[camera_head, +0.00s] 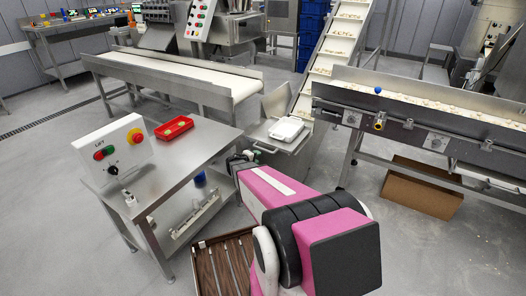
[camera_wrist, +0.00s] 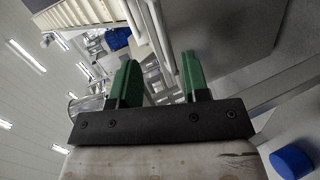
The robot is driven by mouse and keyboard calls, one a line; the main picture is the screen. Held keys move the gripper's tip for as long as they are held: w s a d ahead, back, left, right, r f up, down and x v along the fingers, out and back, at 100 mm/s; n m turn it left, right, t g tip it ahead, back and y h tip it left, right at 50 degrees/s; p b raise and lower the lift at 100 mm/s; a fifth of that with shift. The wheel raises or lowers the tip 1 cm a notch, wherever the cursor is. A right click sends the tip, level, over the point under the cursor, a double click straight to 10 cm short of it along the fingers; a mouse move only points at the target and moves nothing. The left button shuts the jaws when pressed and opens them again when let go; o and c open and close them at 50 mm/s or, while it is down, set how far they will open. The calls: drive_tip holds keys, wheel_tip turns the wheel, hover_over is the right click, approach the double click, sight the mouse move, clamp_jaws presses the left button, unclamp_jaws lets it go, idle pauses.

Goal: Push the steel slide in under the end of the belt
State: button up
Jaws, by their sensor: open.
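A flat steel piece (camera_head: 272,136), which looks like the slide, sits at the foot of the inclined conveyor, just beyond the table and near the end of the white belt (camera_head: 180,73). A white tub (camera_head: 287,130) appears on or just above it. My gripper (camera_head: 240,161) is by the table's right edge, in front of the steel piece and apart from it; my pink arm partly hides it. In the wrist view the two green fingers (camera_wrist: 158,82) stand apart with nothing gripped between them. Pale metal bars show behind them; I cannot tell whether these belong to the slide.
The steel table (camera_head: 195,150) holds a red tray (camera_head: 176,128) and a control box (camera_head: 115,150) with buttons. The inclined conveyor (camera_head: 333,55) rises behind. A second conveyor (camera_head: 420,115) stands right, above a cardboard box (camera_head: 425,188). A blue cylinder (camera_wrist: 292,161) shows low in the wrist view.

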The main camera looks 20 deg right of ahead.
drive_tip(key=w+d+f, duration=0.1)
drive_tip(key=w+d, duration=0.1)
drive_tip(key=w, duration=0.1)
drive_tip(key=w+d+f+n+t, duration=0.1)
drive_tip(key=w+d, duration=0.2)
drive_tip(key=w+d+f+n+t, duration=0.1)
drive_tip(key=w+d+f, duration=0.1)
drive_tip(key=w+d, duration=0.1)
drive_tip(key=shift+w+d, duration=0.15)
drive_tip(key=shift+w, duration=0.4)
clamp_jaws()
